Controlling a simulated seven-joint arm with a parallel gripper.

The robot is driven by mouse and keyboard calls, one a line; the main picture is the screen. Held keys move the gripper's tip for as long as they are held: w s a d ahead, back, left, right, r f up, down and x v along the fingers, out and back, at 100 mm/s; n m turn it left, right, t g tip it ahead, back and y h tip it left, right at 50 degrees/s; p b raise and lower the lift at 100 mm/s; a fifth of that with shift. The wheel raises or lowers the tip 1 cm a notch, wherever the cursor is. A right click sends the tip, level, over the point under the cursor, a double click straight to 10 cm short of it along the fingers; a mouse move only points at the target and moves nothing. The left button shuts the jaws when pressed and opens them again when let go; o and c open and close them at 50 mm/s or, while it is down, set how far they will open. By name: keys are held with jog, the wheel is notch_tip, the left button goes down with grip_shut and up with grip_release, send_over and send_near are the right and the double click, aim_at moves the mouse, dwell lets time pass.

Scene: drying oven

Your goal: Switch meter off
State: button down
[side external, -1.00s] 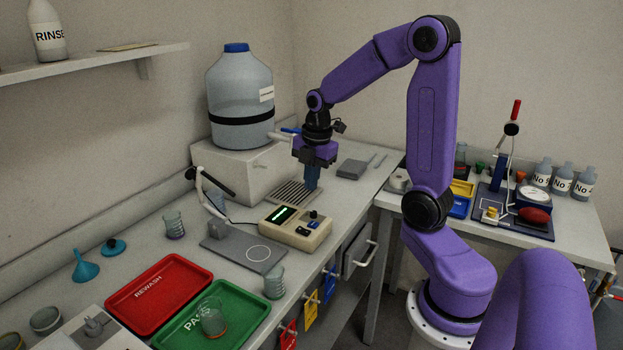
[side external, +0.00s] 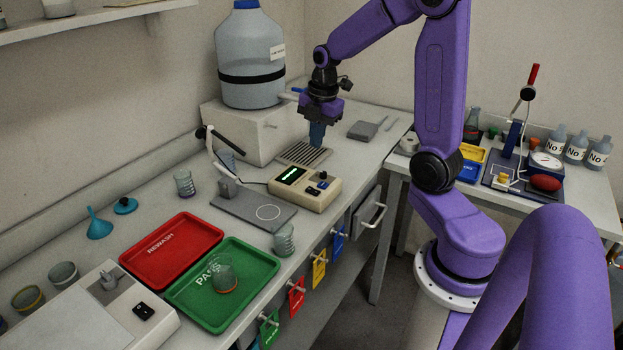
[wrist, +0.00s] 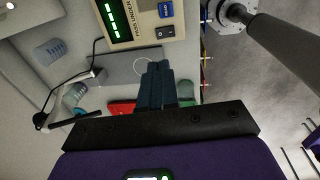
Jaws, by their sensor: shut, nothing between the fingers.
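The meter (side external: 305,187) is a beige box on the bench with a lit green display (side external: 291,174). It carries a dark rocker switch (wrist: 165,31) and a blue button (wrist: 166,9), both clear in the wrist view. The rocker's set position cannot be told. My gripper (side external: 317,146) is shut and empty, pointing down above the slotted drain grate (side external: 290,151) behind the meter. It looks apart from the meter. In the wrist view the closed blue-grey fingers (wrist: 156,70) show below the meter's front.
A grey plate (side external: 245,212) with a lamp-like stand lies left of the meter. A beaker (side external: 284,240) stands in front. A large bottle on a white box (side external: 248,133) is behind left. Red (side external: 150,260) and green (side external: 188,307) trays fill the left bench.

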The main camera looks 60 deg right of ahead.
aim_at(311, 189)
jog(key=f, duration=0.4)
jog(key=w+f, duration=0.1)
jog(key=f, duration=0.8)
jog(key=shift+w+f, duration=0.25)
jog(key=shift+w, duration=0.05)
jog(key=shift+f, duration=0.25)
jog(key=shift+s, duration=0.15)
jog(key=shift+s, duration=0.65)
jog(key=shift+r, duration=0.2)
